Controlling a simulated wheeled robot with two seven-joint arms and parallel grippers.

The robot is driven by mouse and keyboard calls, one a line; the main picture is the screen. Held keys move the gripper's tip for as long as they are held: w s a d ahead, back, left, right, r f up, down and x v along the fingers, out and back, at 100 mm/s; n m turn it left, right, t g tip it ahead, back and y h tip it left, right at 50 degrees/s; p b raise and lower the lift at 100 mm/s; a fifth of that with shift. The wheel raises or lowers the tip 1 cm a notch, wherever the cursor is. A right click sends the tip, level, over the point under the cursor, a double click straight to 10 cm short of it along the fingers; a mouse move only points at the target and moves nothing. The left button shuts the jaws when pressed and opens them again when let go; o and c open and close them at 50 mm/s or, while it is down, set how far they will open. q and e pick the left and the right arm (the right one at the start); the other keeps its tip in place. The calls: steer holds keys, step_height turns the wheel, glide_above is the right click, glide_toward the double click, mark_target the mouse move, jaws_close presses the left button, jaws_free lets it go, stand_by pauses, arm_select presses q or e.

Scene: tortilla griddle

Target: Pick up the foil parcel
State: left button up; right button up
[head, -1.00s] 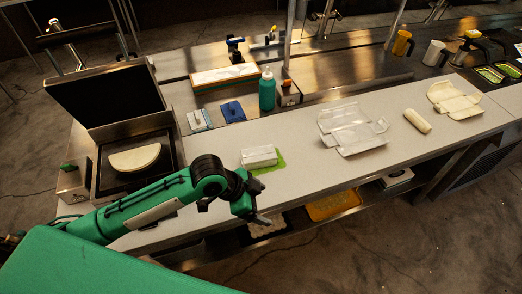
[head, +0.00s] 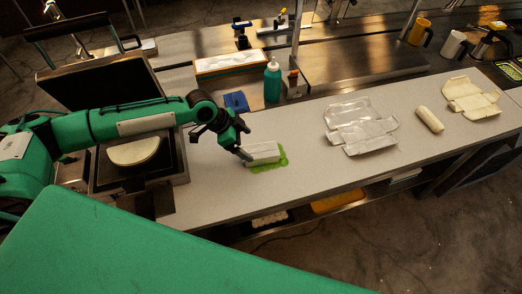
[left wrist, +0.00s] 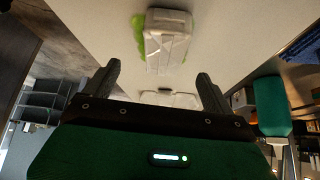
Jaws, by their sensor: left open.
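The foil parcel (head: 263,152) is a pale, silvery block. It lies on the counter, partly over a bright green patch (head: 283,160). My left gripper (head: 243,154) is at the parcel's left end in the head view, pointing down toward it; I cannot tell from there whether it touches. In the left wrist view the parcel (left wrist: 167,45) shows beyond the open fingers (left wrist: 158,71), with nothing between them. The green patch shows along its edges there. My right gripper is not in view.
An open press with a folded tortilla (head: 135,150) stands at left under my arm. Opened foil sheets (head: 358,128) and a pale roll (head: 430,120) lie to the right. A teal bottle (head: 272,82) and a blue item (head: 235,101) are behind. The counter in front is clear.

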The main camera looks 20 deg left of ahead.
mark_target(260, 150)
arm_select(q)
steer(key=x, duration=0.3)
steer(key=shift+w+p, duration=0.1)
steer(key=shift+p, duration=0.2)
steer(key=shift+w+d+f+p, duration=0.15)
steer(key=shift+d+f+p, duration=0.15)
steer(key=shift+p, duration=0.2)
steer(key=p+x, duration=0.1)
steer(key=x, duration=0.1)
steer(key=p+x, duration=0.1)
steer(key=x, duration=0.1)
steer(key=shift+w+r, duration=0.1)
steer(key=shift+w, duration=0.2)
steer(key=shift+f, duration=0.3)
steer(key=c, duration=1.1)
steer(key=shift+c, duration=0.8)
